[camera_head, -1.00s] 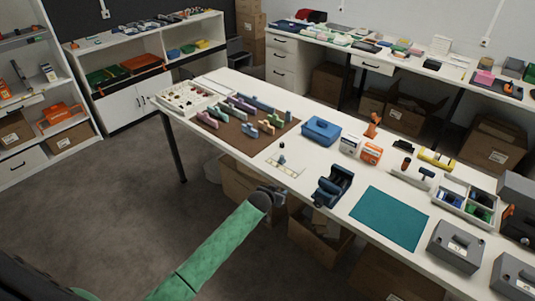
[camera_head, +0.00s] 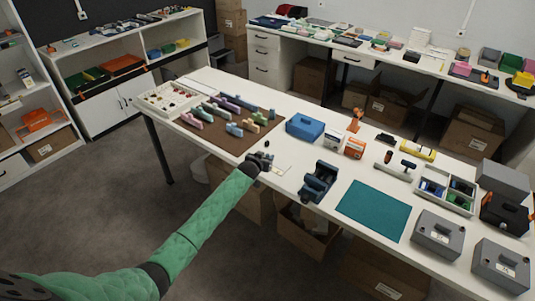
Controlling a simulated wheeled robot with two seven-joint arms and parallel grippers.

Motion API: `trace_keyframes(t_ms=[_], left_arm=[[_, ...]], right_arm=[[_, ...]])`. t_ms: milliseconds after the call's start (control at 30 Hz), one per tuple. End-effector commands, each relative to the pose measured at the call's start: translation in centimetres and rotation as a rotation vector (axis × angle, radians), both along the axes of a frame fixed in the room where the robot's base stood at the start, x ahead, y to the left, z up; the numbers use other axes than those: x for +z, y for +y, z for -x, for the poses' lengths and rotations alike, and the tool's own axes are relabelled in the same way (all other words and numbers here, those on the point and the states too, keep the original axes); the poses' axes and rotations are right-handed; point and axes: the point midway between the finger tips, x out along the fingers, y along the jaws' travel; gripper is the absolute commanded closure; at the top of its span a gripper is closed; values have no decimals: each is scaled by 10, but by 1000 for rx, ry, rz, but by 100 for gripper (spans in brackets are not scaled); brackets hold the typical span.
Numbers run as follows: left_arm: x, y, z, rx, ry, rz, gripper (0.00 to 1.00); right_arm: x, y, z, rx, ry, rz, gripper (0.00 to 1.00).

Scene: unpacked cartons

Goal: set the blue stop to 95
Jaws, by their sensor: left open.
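My left gripper (camera_head: 262,163) is dark and open at the table's near edge, at the end of my green-sleeved arm. It covers part of a pale strip with yellowish edges (camera_head: 282,170) that lies on the white table. A small dark upright piece (camera_head: 267,145) stands just beyond the gripper; I cannot tell whether they touch. I cannot tell which piece is the blue stop, and no number is readable. My right gripper is not in view.
A blue box (camera_head: 305,127) stands behind and right of the gripper. A dark blue device (camera_head: 318,182) stands to its right, then a bare teal mat (camera_head: 373,210) and grey boxes (camera_head: 438,234). A white compartment tray (camera_head: 170,97) is at the table's left end. Open cartons are below.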

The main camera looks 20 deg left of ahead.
Motion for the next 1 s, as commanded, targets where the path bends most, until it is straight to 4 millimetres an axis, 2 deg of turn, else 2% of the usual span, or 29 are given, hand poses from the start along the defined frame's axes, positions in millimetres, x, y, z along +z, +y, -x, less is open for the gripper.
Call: trace_keyframes(t_ms=[100, 300, 667, 900, 1000], left_arm=[[-4, -1, -13, 1, 1, 0, 59], [-10, -2, -26, 0, 1, 1, 59], [-13, -3, -29, 0, 0, 0, 59], [-12, -3, -29, 0, 0, 0, 100], [-12, -3, -29, 0, 0, 0, 100]], right_arm=[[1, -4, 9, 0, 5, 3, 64], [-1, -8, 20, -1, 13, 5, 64], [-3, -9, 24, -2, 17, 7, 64], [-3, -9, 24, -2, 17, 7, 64], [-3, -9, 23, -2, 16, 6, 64]])
